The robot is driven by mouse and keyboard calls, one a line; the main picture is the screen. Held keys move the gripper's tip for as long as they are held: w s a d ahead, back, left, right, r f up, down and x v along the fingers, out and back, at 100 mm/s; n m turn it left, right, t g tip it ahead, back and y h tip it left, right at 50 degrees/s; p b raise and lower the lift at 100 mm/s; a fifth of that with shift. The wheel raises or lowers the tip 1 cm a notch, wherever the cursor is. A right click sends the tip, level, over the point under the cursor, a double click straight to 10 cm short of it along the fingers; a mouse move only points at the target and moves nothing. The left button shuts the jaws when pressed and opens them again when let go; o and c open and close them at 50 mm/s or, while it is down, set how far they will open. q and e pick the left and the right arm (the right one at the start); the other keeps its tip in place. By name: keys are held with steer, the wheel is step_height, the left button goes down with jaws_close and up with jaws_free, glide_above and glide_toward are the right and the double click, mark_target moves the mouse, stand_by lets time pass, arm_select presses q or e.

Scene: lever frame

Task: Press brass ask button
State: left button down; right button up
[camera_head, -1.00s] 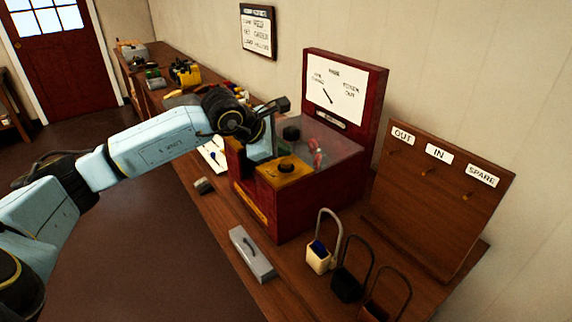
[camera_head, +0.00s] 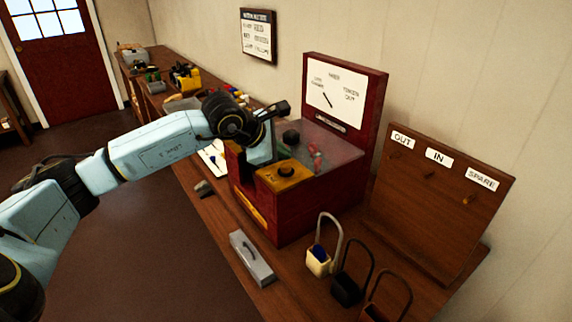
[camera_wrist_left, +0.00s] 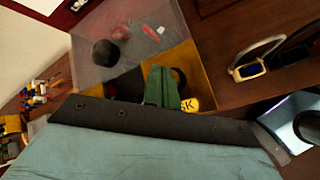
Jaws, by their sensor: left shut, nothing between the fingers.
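The red cabinet (camera_head: 283,213) stands on the bench with a brass-yellow panel (camera_head: 300,181) on its near top corner. A dark round piece (camera_head: 286,171) sits on that panel. In the left wrist view a yellow round label reading "SK" (camera_wrist_left: 190,104) shows on the brass panel (camera_wrist_left: 193,65), its left part hidden by my fingers. My left gripper (camera_head: 262,158) is shut and empty, over the panel's left side; it also shows in the wrist view (camera_wrist_left: 160,82). Contact with the button cannot be told. My right gripper is not in view.
A clear cover (camera_head: 330,150) with dark and red pieces below it lies behind the panel. A dial board (camera_head: 345,88) rises at the back. A grey block (camera_head: 251,257) and several looped holders (camera_head: 319,262) stand in front. A hook board (camera_head: 432,205) is at right.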

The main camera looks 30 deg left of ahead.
mark_target(282, 166)
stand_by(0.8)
arm_select(q)
steer(key=shift+f+b, duration=0.45)
steer(key=shift+b, duration=0.15)
steer(key=shift+f+b, duration=0.5)
stand_by(0.6)
steer(key=shift+r, duration=0.1)
steer(key=shift+r+p, duration=0.4)
steer(key=shift+r, duration=0.4)
steer(key=shift+r+p, duration=1.45)
steer(key=shift+r, duration=1.15)
steer(key=shift+f, duration=0.1)
